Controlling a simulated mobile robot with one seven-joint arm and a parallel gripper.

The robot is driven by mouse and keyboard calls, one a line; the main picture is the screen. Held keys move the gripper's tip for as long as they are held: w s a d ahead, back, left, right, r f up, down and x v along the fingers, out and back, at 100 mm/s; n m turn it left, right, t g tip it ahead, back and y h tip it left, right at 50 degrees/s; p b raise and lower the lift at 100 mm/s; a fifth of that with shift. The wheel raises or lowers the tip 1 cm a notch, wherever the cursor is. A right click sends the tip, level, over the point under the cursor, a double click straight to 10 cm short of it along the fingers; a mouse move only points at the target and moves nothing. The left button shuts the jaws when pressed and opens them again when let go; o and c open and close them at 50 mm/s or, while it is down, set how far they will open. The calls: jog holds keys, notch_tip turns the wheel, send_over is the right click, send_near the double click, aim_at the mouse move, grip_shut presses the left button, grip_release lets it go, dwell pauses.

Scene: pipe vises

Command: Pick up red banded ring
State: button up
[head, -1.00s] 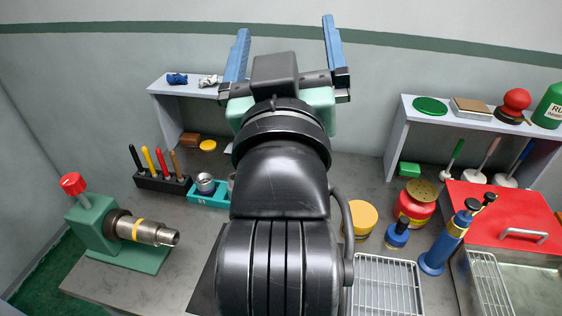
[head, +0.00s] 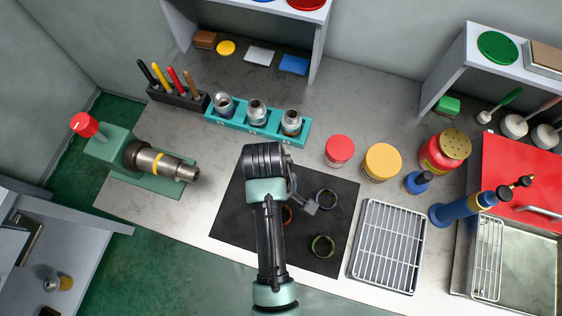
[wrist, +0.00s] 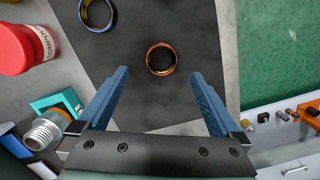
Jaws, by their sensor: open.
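The red banded ring (wrist: 161,58) lies on the black mat (wrist: 125,45) in the wrist view, ahead of and between my fingers. In the head view only part of a red-orange ring (head: 287,215) shows beside my arm, which hides the rest. My gripper (wrist: 163,88) is open and empty, with its two blue fingers spread wide. It points down toward the mat, and the ring looks apart from both fingers. In the head view the fingers are mostly hidden by my arm. A blue banded ring (head: 326,199) and a green-yellow ring (head: 323,246) lie on the same mat.
A teal rack (head: 258,125) with several metal fittings stands behind the mat. A green pipe vise (head: 125,155) holds a pipe at left.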

jog(key=shift+f, duration=0.8)
jog(key=f, duration=0.2)
jog(key=f+p, duration=0.1)
jog(key=f, duration=0.1)
jog(key=shift+s+d, duration=0.1)
jog(key=shift+s, duration=0.3)
jog(key=shift+f, duration=0.65)
jog(key=shift+c, duration=0.3)
jog(key=c, duration=1.4)
